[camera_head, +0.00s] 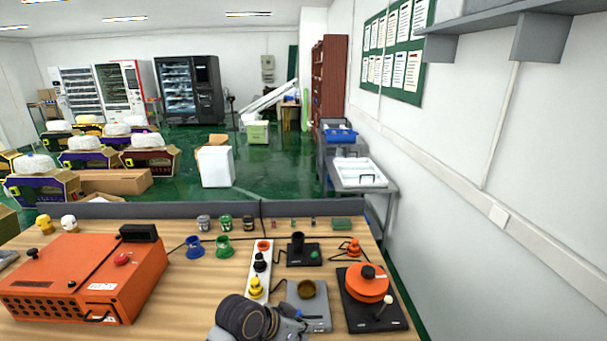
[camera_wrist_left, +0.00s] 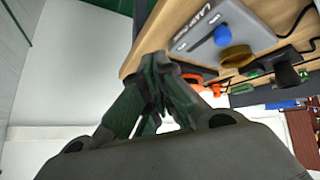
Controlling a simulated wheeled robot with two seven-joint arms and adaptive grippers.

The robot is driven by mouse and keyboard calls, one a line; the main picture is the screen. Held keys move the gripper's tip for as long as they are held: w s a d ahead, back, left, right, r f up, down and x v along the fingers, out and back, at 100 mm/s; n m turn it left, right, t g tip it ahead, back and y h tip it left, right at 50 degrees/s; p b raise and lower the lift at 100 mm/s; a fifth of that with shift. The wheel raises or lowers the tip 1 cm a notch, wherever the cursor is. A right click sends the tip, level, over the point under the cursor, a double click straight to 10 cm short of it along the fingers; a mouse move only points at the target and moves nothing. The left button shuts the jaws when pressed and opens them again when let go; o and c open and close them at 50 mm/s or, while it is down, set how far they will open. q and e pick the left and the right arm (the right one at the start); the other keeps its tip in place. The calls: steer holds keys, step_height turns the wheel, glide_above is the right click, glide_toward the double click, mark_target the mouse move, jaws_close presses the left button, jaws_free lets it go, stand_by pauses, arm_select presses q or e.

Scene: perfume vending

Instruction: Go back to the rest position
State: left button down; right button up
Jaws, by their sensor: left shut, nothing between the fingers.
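My left gripper (camera_head: 292,327) is at the bottom edge of the head view, by the near edge of the wooden table (camera_head: 205,290). Dark rounded parts of my arm cover part of it. In the left wrist view the gripper's dark green fingers (camera_wrist_left: 155,75) are together with nothing between them. Near it is a grey device (camera_head: 318,318) with a brown cup (camera_head: 306,289); the device also shows in the left wrist view (camera_wrist_left: 195,40) with a blue knob. I cannot tell the exact gap between them. My right gripper is not in view.
An orange box (camera_head: 75,275) fills the table's left side. A white power strip (camera_head: 260,268) and an orange round device (camera_head: 367,283) stand to the right. Blue and green cups (camera_head: 194,247) stand farther back. A white wall (camera_head: 500,200) is at the right.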

arm_select(q)
steer(key=s+a+f+n+y, duration=0.35)
steer(key=s+a, duration=0.45)
steer(key=a, duration=0.3)
steer(key=s+a+f+n+y, duration=0.35)
steer(key=s+a, duration=0.45)
steer(key=a, duration=0.3)
steer(key=s+f+g, duration=0.2)
steer(key=s+f, duration=0.1)
steer(key=f, duration=3)
steer(key=s+a+f, duration=0.2)
steer(key=s+f, duration=0.8)
steer(key=s, duration=0.1)
steer(key=s+a+f+g, duration=0.1)
steer(key=s+a+f, duration=0.1)
steer(key=s+f, duration=0.8)
steer(key=shift+s+a+m, duration=0.15)
steer(key=shift+s+m, duration=0.25)
steer(key=shift+s, duration=0.25)
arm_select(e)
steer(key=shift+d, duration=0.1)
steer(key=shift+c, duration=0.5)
